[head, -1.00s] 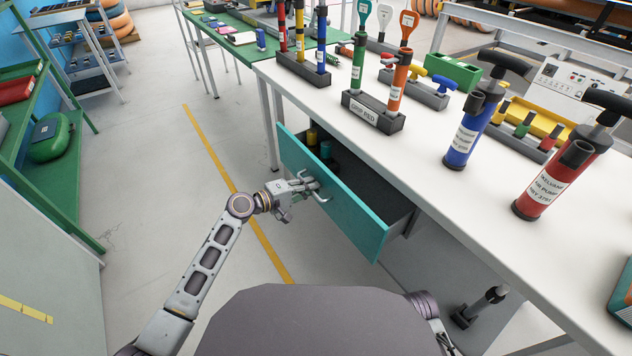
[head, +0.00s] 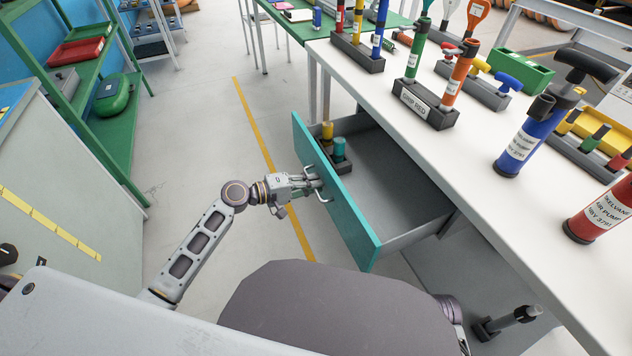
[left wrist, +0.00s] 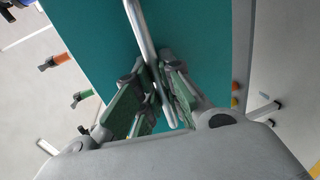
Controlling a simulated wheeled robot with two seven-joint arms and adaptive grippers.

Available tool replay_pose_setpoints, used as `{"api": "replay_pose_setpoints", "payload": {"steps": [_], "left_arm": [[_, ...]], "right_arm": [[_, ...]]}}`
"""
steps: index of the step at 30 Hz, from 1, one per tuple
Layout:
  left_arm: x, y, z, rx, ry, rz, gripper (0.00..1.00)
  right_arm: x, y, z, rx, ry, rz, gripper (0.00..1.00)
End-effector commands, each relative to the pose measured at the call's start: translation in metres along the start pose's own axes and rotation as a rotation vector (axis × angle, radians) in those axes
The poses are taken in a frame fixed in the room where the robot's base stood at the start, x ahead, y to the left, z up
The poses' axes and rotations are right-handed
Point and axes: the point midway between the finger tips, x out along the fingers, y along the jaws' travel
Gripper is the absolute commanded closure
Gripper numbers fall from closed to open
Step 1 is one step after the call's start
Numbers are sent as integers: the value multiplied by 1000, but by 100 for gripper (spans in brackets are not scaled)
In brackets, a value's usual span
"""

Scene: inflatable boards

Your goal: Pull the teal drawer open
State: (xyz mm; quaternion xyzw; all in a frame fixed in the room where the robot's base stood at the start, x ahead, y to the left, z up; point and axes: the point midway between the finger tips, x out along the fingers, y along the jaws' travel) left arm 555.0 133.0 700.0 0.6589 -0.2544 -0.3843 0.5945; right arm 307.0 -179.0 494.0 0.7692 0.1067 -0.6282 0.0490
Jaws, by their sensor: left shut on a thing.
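The teal drawer (head: 338,200) stands well open under the white workbench, and its grey inside shows. A yellow cylinder (head: 327,132) and a teal cylinder (head: 339,150) stand in a dark holder at its far end. My left gripper (head: 314,184) is at the drawer front, shut on the metal bar handle (head: 327,195). In the left wrist view the handle (left wrist: 142,35) passes between the two green-padded fingers (left wrist: 155,95), with the teal front (left wrist: 90,45) behind. My right gripper cannot be made out in the head view.
The white workbench (head: 480,165) carries a blue pump (head: 533,135), a red pump (head: 602,212) and tool racks. A green shelf (head: 110,140) and a grey cabinet (head: 70,200) stand at the left. Bare floor with a yellow line (head: 262,150) lies between.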

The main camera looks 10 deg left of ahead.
Motion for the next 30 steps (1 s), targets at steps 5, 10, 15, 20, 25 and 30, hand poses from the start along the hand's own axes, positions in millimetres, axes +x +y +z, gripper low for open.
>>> {"api": "replay_pose_setpoints", "payload": {"steps": [5,10,15,20,25,30], "left_arm": [[0,-1,0,0,0,-1,100],[0,-1,0,0,0,-1,81],[0,0,0,0,0,-1,81],[0,0,0,0,0,-1,81],[-5,0,0,1,0,-1,81],[-18,-1,0,0,0,-2,81]], "right_arm": [[0,-1,2,0,-3,-1,60],[0,0,0,0,1,0,60],[-1,0,-4,-1,8,1,60],[-3,1,-8,-2,16,2,60],[-2,1,-6,-2,12,2,60],[-2,0,-5,-1,10,1,60]]}}
